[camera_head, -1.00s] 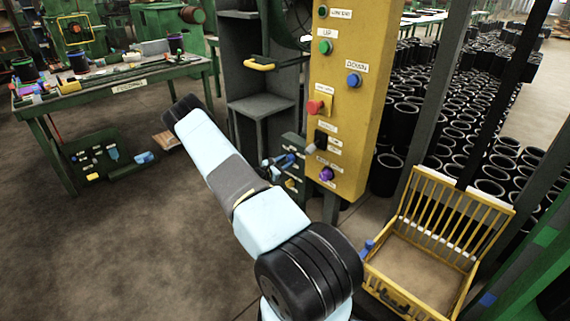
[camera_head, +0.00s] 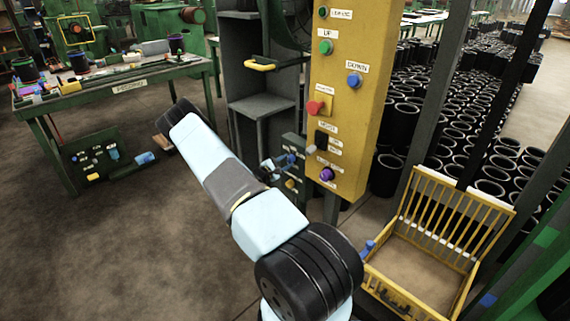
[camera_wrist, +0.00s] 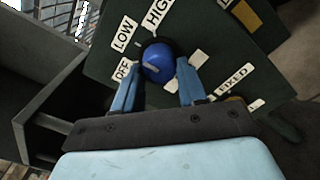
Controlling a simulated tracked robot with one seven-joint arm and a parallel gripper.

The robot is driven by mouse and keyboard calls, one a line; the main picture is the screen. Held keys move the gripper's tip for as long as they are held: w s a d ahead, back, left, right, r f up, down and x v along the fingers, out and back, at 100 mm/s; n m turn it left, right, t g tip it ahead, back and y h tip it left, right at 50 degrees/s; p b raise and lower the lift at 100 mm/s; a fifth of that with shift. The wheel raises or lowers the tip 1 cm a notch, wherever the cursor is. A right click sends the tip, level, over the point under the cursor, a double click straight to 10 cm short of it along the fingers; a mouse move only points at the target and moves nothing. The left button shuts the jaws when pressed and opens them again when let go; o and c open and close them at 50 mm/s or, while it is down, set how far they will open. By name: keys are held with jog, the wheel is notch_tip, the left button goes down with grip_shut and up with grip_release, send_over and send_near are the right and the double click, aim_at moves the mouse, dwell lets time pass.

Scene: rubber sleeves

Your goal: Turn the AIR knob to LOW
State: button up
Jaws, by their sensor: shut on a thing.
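The blue AIR knob (camera_wrist: 157,62) sits on a dark green panel (camera_wrist: 215,35) in the wrist view. The labels OFF (camera_wrist: 122,71), LOW (camera_wrist: 123,33) and HIGH (camera_wrist: 157,14) fan around its left and upper sides. A grey pointer mark on the knob points left, roughly toward OFF. My gripper (camera_wrist: 158,76) has a blue finger on each side of the knob and is shut on it. In the head view, my gripper (camera_head: 273,167) is small at the green panel (camera_head: 293,172), left of the yellow post; finger detail is unclear there.
The yellow control post (camera_head: 347,100) with several buttons stands just right of the panel. Grey shelves (camera_head: 262,108) stand behind it. A yellow wire basket (camera_head: 425,240) is at the right. A green worktable (camera_head: 125,85) is at the left, with open floor before it.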

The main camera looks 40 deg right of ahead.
jog(key=o, duration=1.1)
jog(key=shift+c, duration=0.2)
jog(key=s+a, duration=0.1)
jog(key=a, duration=1.2)
jog(key=shift+a, duration=0.35)
